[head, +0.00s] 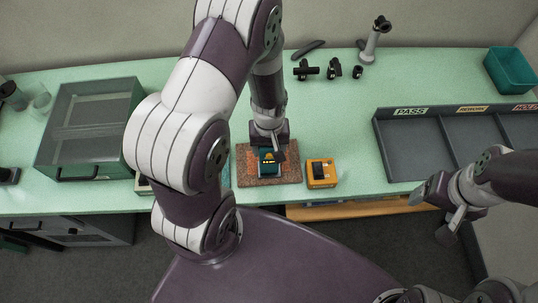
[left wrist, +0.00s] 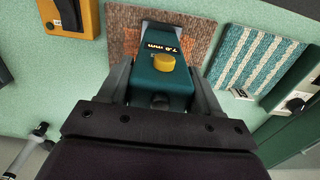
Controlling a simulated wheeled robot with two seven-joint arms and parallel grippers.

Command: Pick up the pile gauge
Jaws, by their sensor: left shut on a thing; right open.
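The pile gauge (head: 268,163) is a teal block with a lit display in mm and a yellow button. It stands on a brown-orange carpet sample (head: 290,174) near the front edge of the table. My left gripper (head: 268,149) is above the gauge. In the left wrist view the gauge (left wrist: 157,78) sits between the two fingers of my left gripper (left wrist: 160,85), which is shut on it. I cannot tell whether its underside touches the carpet. My right gripper (head: 441,212) is open and empty, off the table's front edge at the right.
A yellow device (head: 321,173) stands just right of the carpet sample. A grey sorting tray (head: 425,148) with labelled compartments is at right, a clear-lidded box (head: 90,125) at left, black parts (head: 306,70) behind.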

